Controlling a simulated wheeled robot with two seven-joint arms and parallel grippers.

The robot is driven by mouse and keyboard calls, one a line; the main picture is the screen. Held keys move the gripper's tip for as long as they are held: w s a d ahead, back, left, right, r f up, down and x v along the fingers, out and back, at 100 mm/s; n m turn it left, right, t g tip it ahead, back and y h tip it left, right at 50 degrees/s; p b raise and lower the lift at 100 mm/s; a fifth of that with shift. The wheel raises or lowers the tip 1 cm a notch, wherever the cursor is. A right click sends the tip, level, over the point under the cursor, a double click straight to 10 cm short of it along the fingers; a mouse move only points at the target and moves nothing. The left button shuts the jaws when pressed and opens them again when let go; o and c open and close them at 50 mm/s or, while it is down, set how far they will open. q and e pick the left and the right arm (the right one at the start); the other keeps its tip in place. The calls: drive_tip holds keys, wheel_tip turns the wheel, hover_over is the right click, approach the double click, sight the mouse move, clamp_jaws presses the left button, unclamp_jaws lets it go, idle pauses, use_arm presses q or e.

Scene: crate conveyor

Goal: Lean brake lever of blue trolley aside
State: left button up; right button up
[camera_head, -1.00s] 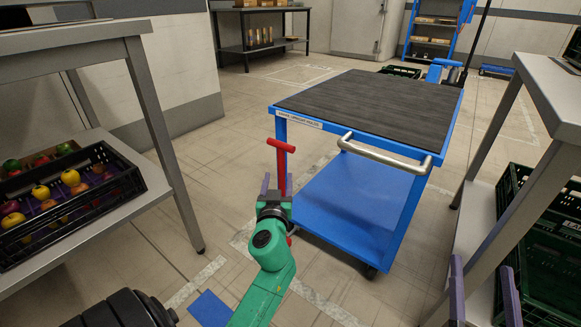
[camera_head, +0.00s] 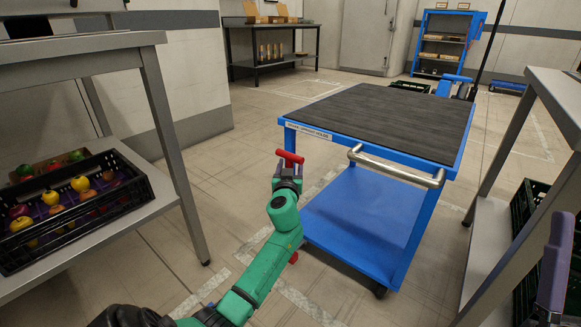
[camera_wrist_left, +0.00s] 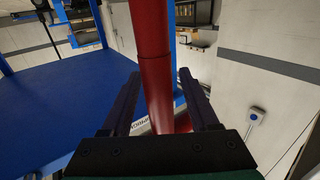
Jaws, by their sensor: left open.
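The blue trolley (camera_head: 375,215) has a dark ribbed top and a steel push handle (camera_head: 396,169). Its red brake lever (camera_head: 290,156) stands about upright at the near left corner, with a short crossbar on top. My left gripper (camera_head: 287,175) is at the lever's upper part, just below the crossbar, and hides much of the shaft. In the left wrist view the red lever (camera_wrist_left: 152,55) runs between the two open dark fingers; I cannot tell whether either touches it. My right gripper (camera_head: 556,262) shows only partly at the right edge, away from the trolley.
A grey table with a black crate (camera_head: 75,205) of fruit on its lower shelf stands at left. Another grey table (camera_head: 552,95) with green crates below is close on the trolley's right. Floor left of the trolley is clear. Shelves stand along the back wall.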

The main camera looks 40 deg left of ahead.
use_arm(q)
clamp_jaws()
idle(1.4)
